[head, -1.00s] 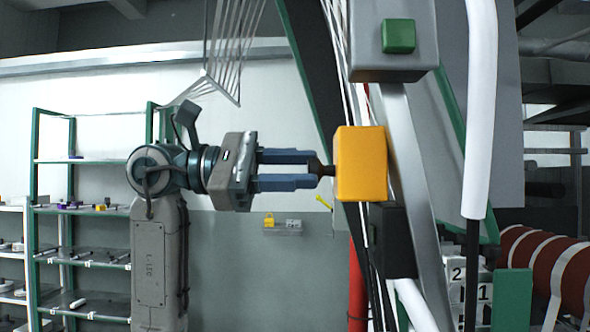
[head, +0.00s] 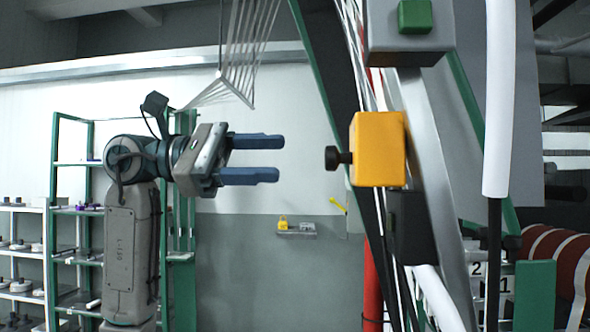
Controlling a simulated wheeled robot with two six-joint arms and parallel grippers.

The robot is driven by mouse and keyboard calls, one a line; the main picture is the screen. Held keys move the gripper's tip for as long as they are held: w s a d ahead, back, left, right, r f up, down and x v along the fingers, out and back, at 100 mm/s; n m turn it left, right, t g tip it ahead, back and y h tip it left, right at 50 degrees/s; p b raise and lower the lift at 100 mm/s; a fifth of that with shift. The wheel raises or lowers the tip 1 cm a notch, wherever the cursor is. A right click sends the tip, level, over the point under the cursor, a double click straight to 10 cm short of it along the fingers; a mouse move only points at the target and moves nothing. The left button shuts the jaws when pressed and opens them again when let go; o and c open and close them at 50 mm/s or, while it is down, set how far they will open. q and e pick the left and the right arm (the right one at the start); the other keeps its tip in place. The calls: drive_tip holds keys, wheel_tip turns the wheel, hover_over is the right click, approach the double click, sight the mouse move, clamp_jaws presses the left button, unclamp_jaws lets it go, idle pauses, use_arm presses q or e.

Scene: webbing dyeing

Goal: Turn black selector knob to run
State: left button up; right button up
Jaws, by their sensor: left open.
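The black selector knob (head: 333,158) sticks out from the left side of a yellow box (head: 378,150) mounted on the machine frame. My left gripper (head: 282,158) is open and empty, to the left of the knob and apart from it. Its two blue fingers point right toward the knob, one above the other. The knob's pointer and any run marking cannot be made out. My right gripper is not in view.
A grey box with a green button (head: 415,16) sits above the yellow box. A black box (head: 412,227) is below it. A white vertical tube (head: 499,100) stands to the right. Shelves (head: 75,240) stand at the back left. Free room lies between my gripper and the knob.

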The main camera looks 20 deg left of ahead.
use_arm(q)
drive_tip(key=b+v, duration=0.1)
drive_tip(key=v, duration=0.2)
drive_tip(key=shift+s+a, duration=0.15)
drive_tip(key=shift+a, duration=0.2)
